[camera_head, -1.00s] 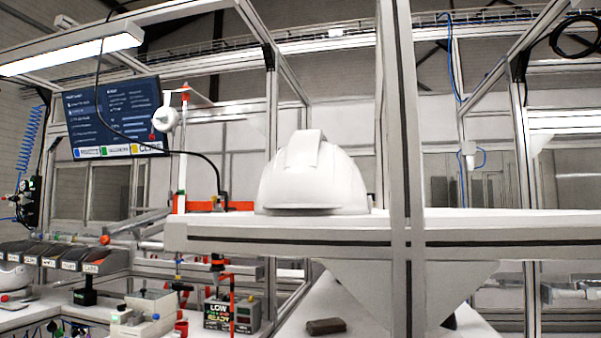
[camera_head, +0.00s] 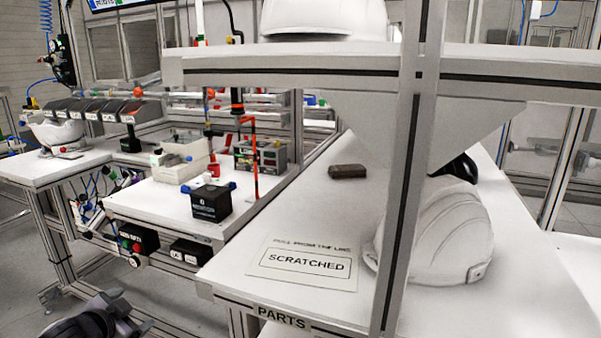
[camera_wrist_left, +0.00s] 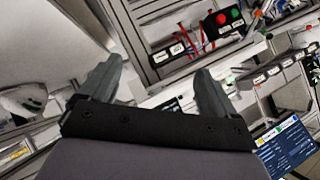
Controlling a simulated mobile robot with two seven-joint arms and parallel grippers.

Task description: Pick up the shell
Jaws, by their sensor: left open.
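One white helmet shell (camera_head: 455,235) sits on the lower white table at the right, partly hidden behind a grey upright post. A second white shell (camera_head: 320,18) stands on the raised shelf, cut off by the top of the head view. A third white shell (camera_head: 55,132) sits on the far left bench. My left gripper (camera_head: 118,308) is low at the bottom left of the head view, empty and away from the shells. In the left wrist view, its two fingers (camera_wrist_left: 155,85) are spread apart with nothing between them. My right gripper is not in view.
A "SCRATCHED" sign (camera_head: 305,264) and a dark block (camera_head: 348,171) lie on the table. The grey post (camera_head: 408,180) and raised shelf (camera_head: 300,72) stand in front of the table shell. A workbench with a black box (camera_head: 211,203) is at centre left.

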